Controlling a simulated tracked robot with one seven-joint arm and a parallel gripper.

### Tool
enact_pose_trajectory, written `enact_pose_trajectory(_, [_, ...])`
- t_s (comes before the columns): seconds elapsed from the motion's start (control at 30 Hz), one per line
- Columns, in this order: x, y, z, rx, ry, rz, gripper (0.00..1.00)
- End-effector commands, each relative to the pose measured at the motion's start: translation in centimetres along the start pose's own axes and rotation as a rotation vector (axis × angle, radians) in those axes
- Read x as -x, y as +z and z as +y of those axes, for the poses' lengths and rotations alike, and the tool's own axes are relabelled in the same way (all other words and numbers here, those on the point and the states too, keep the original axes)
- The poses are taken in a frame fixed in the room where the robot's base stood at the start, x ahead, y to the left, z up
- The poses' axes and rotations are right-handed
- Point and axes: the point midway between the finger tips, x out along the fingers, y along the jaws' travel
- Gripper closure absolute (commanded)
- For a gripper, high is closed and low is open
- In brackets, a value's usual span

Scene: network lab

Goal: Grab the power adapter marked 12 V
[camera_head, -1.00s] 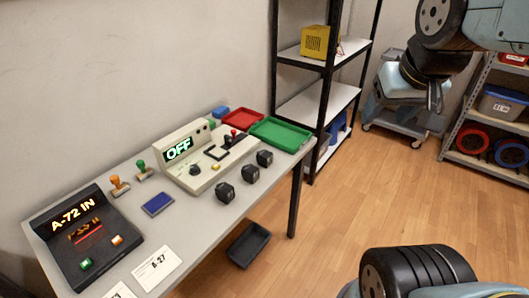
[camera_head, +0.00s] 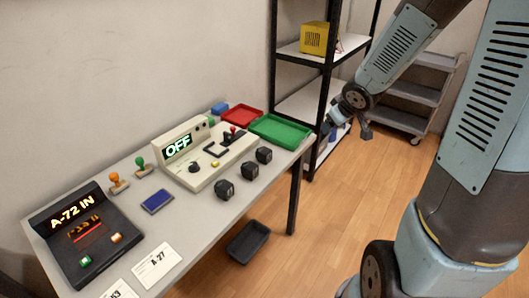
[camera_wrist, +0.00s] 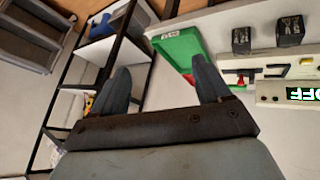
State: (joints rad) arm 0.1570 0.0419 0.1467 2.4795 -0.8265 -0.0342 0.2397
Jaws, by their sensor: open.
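Three black power adapters stand in a row along the front edge of the grey table: a far one (camera_head: 264,155), a middle one (camera_head: 250,172) and a near one (camera_head: 224,190). Their markings are too small to read in the head view, so I cannot tell which is 12 V. Two adapters show at the upper right of the wrist view, one (camera_wrist: 241,40) beside another (camera_wrist: 289,30) with pale, unclear marks. My gripper (camera_head: 346,130) is open and empty, beyond the table's far right end near the shelf. Its spread fingers (camera_wrist: 163,78) show in the wrist view.
A green tray (camera_head: 281,129) and a red tray (camera_head: 242,115) lie at the table's far end. A tester reading OFF (camera_head: 178,147) stands behind the adapters. A black shelf (camera_head: 328,70) rises beyond the table. A dark bin (camera_head: 248,243) sits on the floor.

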Motion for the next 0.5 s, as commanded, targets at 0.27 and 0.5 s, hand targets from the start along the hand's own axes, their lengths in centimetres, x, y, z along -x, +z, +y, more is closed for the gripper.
enact_pose_trajectory(0.27, [-7.5,-0.2,-4.1,0.112,-0.158,0.141,0.23])
enact_pose_trajectory(0.5, [-11.7,-0.3,-8.2,0.122,-0.312,0.317,0.23])
